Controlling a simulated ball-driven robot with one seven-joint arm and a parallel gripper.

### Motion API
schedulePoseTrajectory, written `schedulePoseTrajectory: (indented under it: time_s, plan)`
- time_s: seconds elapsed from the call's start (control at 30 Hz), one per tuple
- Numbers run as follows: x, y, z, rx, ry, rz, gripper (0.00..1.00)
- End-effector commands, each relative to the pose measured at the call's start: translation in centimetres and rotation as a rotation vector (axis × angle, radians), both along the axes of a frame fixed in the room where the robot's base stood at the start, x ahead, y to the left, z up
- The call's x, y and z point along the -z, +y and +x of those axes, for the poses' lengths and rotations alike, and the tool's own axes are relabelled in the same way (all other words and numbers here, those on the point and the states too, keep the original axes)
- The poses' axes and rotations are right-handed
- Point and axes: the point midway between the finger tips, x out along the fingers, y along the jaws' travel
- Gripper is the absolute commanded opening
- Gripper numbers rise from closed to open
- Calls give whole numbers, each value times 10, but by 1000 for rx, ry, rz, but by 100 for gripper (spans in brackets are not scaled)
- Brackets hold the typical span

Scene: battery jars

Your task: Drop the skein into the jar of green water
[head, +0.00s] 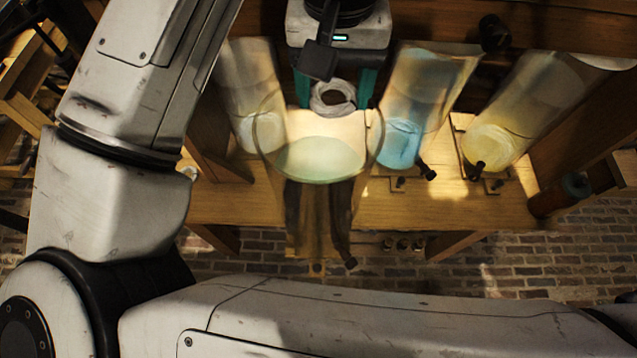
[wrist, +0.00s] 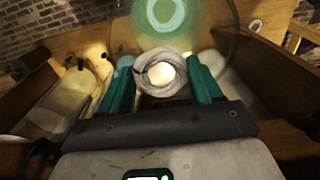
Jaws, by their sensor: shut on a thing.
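The skein (head: 333,97) is a pale grey-white ring of yarn. My gripper (head: 335,98) has its teal fingers on both sides of it and holds it. In the wrist view the skein (wrist: 162,73) sits between the two teal fingers (wrist: 163,78). The jar of green water (head: 318,155) is clear glass with pale green liquid low in it. In the head view the skein overlaps the upper part of this jar. In the wrist view the green jar (wrist: 165,18) shows beyond the skein, its round green area ahead of the fingertips. The exact height of the skein over the rim cannot be told.
A jar of blue water (head: 402,140) stands to the right of the green one, and a jar of yellow water (head: 492,145) farther right. A jar with pale contents (head: 250,125) stands at the left. Wooden beams and a shelf (head: 440,205) surround the jars.

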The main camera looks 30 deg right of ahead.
Motion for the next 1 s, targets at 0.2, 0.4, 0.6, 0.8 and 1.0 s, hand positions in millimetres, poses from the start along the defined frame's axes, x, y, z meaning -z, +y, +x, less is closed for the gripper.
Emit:
schedulePoseTrajectory:
  time_s: [0.2,0.4,0.6,0.8,1.0]
  plan:
    - [31,0,0,0,-1,-1,36]
    - [42,0,0,0,-1,-1,36]
    - [41,0,0,0,-1,-1,36]
    - [41,0,0,0,-1,-1,77]
    - [41,0,0,0,-1,-1,94]
